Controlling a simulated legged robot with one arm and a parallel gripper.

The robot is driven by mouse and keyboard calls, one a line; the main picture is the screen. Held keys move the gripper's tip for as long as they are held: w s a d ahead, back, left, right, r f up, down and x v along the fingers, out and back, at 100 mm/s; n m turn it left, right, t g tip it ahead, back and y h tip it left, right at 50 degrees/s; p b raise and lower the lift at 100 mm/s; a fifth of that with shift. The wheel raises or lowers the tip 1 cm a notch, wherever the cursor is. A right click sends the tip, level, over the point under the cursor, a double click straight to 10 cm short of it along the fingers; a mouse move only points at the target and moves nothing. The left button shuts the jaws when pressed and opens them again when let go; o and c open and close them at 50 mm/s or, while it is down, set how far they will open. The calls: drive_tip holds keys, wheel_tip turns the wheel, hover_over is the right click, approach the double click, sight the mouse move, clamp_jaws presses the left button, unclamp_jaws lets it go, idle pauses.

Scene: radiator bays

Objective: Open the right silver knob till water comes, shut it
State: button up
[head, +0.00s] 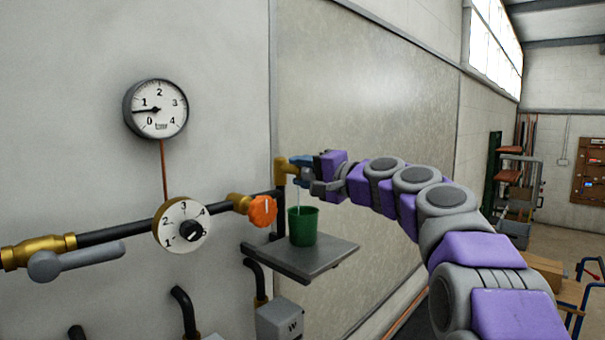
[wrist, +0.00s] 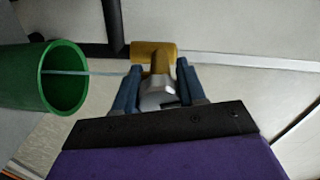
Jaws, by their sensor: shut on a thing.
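The silver knob (wrist: 156,95) sits on a brass fitting (wrist: 140,52) at the end of the dark pipe. My gripper (head: 300,168) is shut on this knob; its blue fingers are on both sides of it in the wrist view (wrist: 156,84). In the head view the fingers largely hide the knob. A thin pale stream of water (head: 298,197) runs from the fitting down into a green cup (head: 303,228). The stream also shows in the wrist view (wrist: 95,73), reaching into the cup's mouth.
The cup stands on a grey shelf (head: 320,262). To the left are an orange knob (head: 262,210), a numbered dial (head: 172,226), a grey lever (head: 75,262) and a pressure gauge (head: 158,108) with its needle near 1. A grey box (head: 280,322) is below the shelf.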

drive_tip(key=shift+f, duration=0.25)
drive_tip(key=n+b, duration=0.2)
drive_tip(key=b, duration=0.1)
drive_tip(key=shift+w+f+n, duration=0.1)
drive_tip(key=shift+f+n, duration=0.1)
drive_tip(key=shift+n, duration=0.1)
drive_tip(key=n+b, duration=0.3)
drive_tip(key=shift+r+n, duration=0.2)
drive_tip(key=shift+n, duration=1.4)
drive_tip(key=shift+d, duration=0.15)
